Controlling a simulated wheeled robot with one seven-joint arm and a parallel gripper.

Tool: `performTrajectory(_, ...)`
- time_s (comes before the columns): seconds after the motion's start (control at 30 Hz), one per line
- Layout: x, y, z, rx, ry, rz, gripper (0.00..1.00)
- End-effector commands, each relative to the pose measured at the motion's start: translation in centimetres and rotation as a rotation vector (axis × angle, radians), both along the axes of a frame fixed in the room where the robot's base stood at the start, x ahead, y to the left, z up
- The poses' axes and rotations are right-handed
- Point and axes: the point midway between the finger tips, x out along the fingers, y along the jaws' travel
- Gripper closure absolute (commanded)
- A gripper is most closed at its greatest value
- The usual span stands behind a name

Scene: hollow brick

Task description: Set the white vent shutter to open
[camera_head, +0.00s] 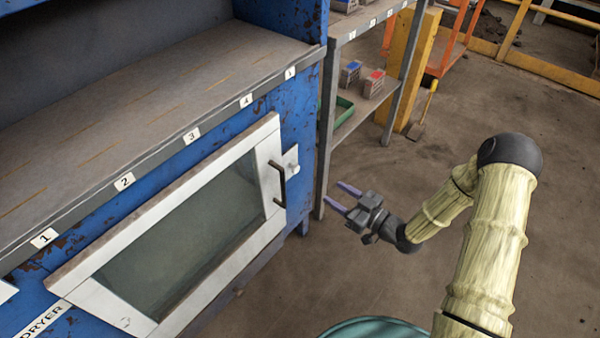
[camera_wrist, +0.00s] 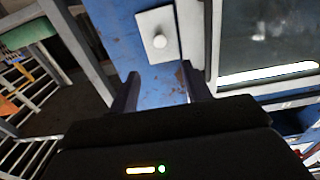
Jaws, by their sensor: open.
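In the wrist view, a white plate with a round white knob, which looks like the vent shutter (camera_wrist: 150,24), is on the blue panel beside the dryer door. In the head view, a small white part of the shutter (camera_head: 291,158) shows just right of the door's dark handle. I cannot tell its setting, and no vent opening shows. My gripper (camera_head: 336,194) is open and empty, to the right of the shutter and a little lower in the head view. In the wrist view, its two fingers (camera_wrist: 160,88) are apart, below the knob in the picture and not touching it.
The white-framed dryer door (camera_head: 180,235) with its dark glass looks closed. A numbered ledge (camera_head: 130,125) runs above it. A grey metal rack (camera_head: 394,98) with small boxes stands behind my gripper. The floor (camera_head: 400,180) around my gripper is clear.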

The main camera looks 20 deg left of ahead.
Motion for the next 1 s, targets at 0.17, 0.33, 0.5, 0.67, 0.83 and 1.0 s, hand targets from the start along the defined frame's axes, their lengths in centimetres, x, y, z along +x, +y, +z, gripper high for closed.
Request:
performTrajectory(0.17,1.2,3.1,-0.2,-0.001,-0.004,0.003,0.52)
performTrajectory(0.33,2.3,5.8,-0.2,0.0,-0.002,0.003,0.52)
performTrajectory(0.5,3.5,8.6,-0.2,0.0,-0.002,0.002,0.52)
performTrajectory(0.67,4.5,11.0,-0.2,-0.001,-0.002,0.001,0.52)
performTrajectory(0.83,5.2,12.5,-0.1,0.0,-0.001,0.0,0.52)
performTrajectory(1.0,5.3,12.7,0.0,-0.001,0.0,-0.001,0.52)
